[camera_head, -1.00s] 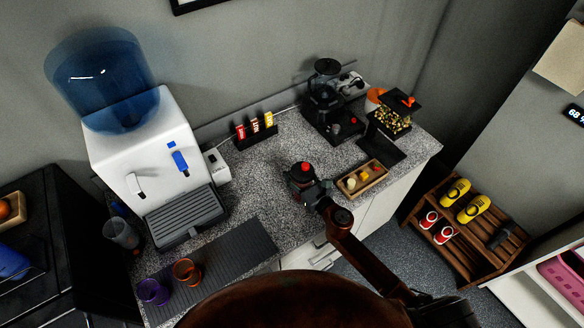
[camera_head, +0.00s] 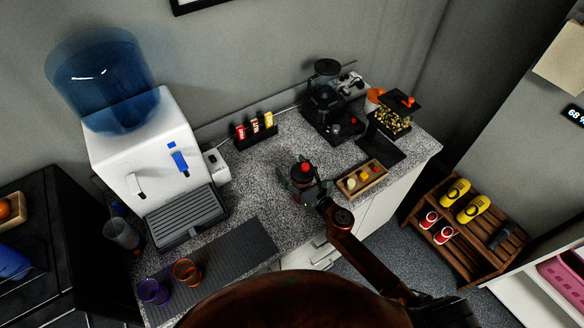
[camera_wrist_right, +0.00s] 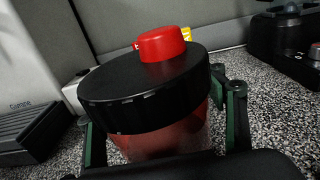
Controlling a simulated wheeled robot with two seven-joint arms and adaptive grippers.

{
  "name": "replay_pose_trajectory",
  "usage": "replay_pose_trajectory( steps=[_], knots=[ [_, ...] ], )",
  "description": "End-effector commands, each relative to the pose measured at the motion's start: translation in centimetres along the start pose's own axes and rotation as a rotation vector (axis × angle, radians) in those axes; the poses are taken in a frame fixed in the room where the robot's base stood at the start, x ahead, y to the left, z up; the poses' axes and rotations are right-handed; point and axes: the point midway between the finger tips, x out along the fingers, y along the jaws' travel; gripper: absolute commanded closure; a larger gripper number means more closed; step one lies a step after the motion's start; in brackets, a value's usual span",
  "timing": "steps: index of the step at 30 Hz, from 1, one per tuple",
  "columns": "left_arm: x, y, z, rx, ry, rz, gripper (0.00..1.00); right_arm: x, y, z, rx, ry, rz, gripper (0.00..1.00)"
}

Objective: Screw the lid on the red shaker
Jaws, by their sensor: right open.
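The red shaker (camera_wrist_right: 170,142) stands on the speckled counter. A broad black lid (camera_wrist_right: 150,92) with a red cap (camera_wrist_right: 163,43) sits on its top. The lid also shows in the head view (camera_head: 300,176), with the red cap uppermost. I cannot tell how tightly the lid is seated. My right gripper (camera_wrist_right: 165,125) is open, with one green-and-black finger on each side of the shaker just below the lid. In the head view the right gripper (camera_head: 310,187) reaches in from the front. The shaker's lower part is hidden. My left gripper is not in view.
A wooden tray (camera_head: 343,188) with small items sits close right of the gripper. A coffee machine (camera_head: 325,105) and a sachet rack (camera_head: 256,137) stand behind. A white water dispenser (camera_head: 130,135) stands left. Purple (camera_head: 152,291) and orange (camera_head: 186,271) cups are front left.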

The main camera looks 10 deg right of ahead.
Motion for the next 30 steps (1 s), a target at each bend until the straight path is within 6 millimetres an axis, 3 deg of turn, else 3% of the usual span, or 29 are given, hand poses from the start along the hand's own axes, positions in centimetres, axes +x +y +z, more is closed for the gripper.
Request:
replay_pose_trajectory(
  steps=[15,21,30],
  knots=[
    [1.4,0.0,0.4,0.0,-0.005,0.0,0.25,-10.0,0.0,-0.4,0.001,0.003,-0.001,0.35],
    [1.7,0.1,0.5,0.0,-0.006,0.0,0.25,-11.6,0.0,-0.2,0.0,0.002,0.0,0.35],
    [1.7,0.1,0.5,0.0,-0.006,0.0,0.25,-11.8,0.0,-0.1,-0.001,0.001,0.0,0.35]
  ],
)
